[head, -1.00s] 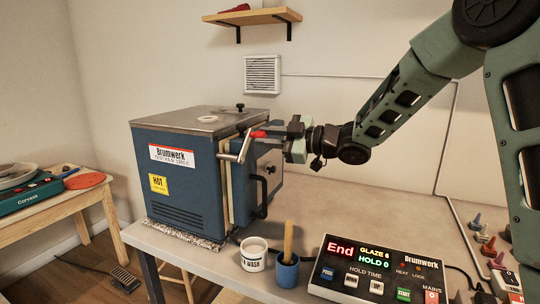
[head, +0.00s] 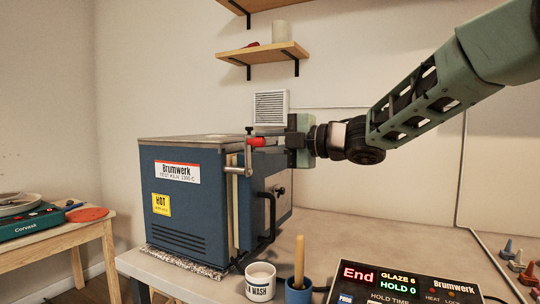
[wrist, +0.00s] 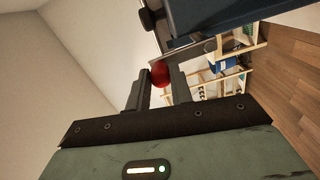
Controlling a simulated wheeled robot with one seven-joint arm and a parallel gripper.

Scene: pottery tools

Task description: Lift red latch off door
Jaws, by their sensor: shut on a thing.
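The red latch grip (head: 257,142) sits on a grey metal lever (head: 249,155) at the upper edge of the blue kiln door (head: 268,190). The lever stands nearly upright from its pivot on the kiln's front. My gripper (head: 270,141) reaches in from the right and is shut on the red grip. In the wrist view the red grip (wrist: 161,75) shows as a round red end between the two dark fingers. The door lies against the blue kiln body (head: 188,205), with a cream strip between them. The fingertips are partly hidden in the head view.
A black door handle (head: 268,222) juts out below the latch. A white mug (head: 260,284), a blue cup with a wooden stick (head: 298,291) and a control box (head: 400,284) stand in front. The bench (head: 345,232) right of the kiln is clear.

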